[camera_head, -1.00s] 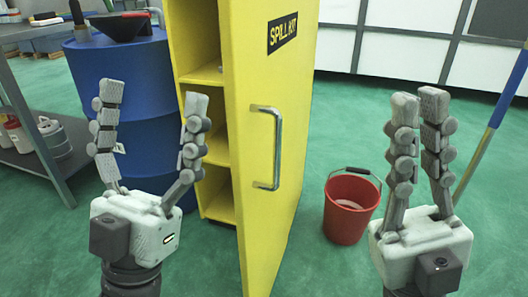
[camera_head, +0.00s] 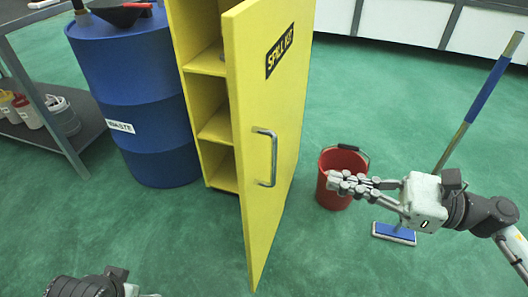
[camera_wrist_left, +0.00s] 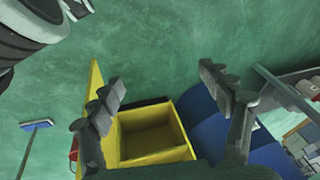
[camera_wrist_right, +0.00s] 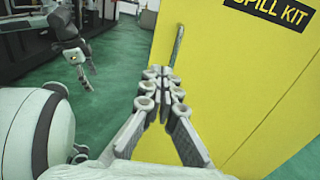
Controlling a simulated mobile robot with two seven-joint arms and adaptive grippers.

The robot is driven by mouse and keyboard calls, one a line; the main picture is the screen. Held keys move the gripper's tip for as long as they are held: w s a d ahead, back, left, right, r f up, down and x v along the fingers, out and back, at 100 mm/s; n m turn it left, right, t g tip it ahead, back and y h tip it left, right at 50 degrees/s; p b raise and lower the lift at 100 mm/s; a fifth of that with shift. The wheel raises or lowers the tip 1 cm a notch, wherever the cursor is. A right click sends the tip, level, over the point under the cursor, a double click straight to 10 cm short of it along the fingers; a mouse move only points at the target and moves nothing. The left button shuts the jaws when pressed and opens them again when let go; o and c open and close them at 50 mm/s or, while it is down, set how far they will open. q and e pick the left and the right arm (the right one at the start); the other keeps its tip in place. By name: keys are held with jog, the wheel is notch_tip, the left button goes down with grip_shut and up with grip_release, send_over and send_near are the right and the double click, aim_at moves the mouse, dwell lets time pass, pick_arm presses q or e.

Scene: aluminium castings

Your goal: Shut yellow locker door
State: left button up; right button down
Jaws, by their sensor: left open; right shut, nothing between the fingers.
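The yellow locker door (camera_head: 262,205) stands open in the head view, with a "SPILL KIT" label and a metal handle (camera_head: 266,158) on its outer face. The yellow locker (camera_head: 198,60) behind it shows open shelves. My right gripper (camera_head: 338,183) is shut and empty, to the right of the door and pointing left at its outer face, apart from the handle. In the right wrist view its fingers (camera_wrist_right: 165,85) point toward the door (camera_wrist_right: 230,80). My left gripper (camera_wrist_left: 165,85) is open and empty in the left wrist view; its fingers are outside the head view.
A red bucket (camera_head: 330,195) stands on the floor behind my right fingers, and a blue mop (camera_head: 394,233) stands beside it. A blue drum (camera_head: 140,80) is left of the locker. A grey shelf rack (camera_head: 60,140) is at far left. Green floor is clear in front.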

aim_at(247, 159)
jog(key=p+x, duration=0.3)
jog(key=x, duration=1)
jog(key=shift+w+r, duration=0.1)
pick_arm(q)
jog(key=d+x, duration=0.1)
jog(key=x, duration=0.7)
jog(key=shift+s+d+f, duration=0.25)
jog(key=shift+d, duration=0.1)
pick_arm(e)
jog(key=shift+w+a, duration=0.1)
jog(key=shift+a, duration=0.25)
jog(key=shift+a, duration=0.15)
